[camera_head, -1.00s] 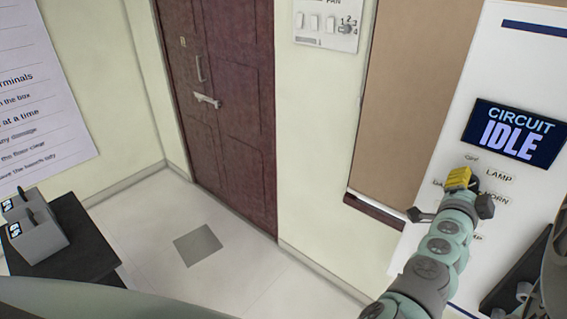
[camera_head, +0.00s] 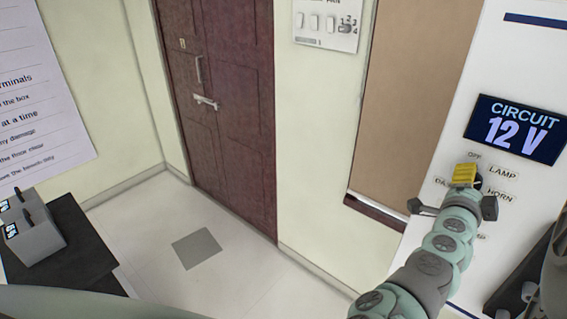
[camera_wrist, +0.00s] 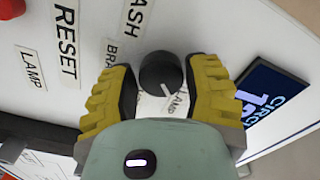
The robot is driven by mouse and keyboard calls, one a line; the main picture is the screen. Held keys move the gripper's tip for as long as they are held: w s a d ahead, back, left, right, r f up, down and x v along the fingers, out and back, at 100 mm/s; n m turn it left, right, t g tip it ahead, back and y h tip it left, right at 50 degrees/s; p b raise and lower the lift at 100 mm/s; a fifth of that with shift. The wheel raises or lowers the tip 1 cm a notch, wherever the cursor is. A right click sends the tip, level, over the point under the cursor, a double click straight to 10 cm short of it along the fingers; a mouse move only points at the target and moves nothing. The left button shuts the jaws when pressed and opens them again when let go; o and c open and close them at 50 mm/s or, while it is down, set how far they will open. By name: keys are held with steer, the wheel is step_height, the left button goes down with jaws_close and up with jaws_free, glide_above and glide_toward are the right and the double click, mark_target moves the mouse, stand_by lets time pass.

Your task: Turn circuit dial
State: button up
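The circuit dial (camera_wrist: 158,72) is a round black knob with a white pointer line. In the wrist view its pointer aims at the small LAMP label beside it. My gripper (camera_wrist: 162,80) has a yellow-padded finger on each side of the dial, close against it. In the head view my gripper (camera_head: 474,178) is at the white panel (camera_head: 515,60), and its finger and body hide most of the dial. The circuit display (camera_head: 515,131) above the dial reads 12 V. OFF, LAMP and HORN labels show around the dial.
In the wrist view, RESET and LAMP labels and red parts (camera_wrist: 12,8) lie to the left on the panel. A black table (camera_head: 70,250) with a grey device (camera_head: 38,232) stands at the left. The floor before the brown door (camera_head: 225,100) is clear.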

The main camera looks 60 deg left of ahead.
steer(key=o, duration=0.4)
steer(key=v, duration=1.2)
steer(key=shift+r, duration=0.1)
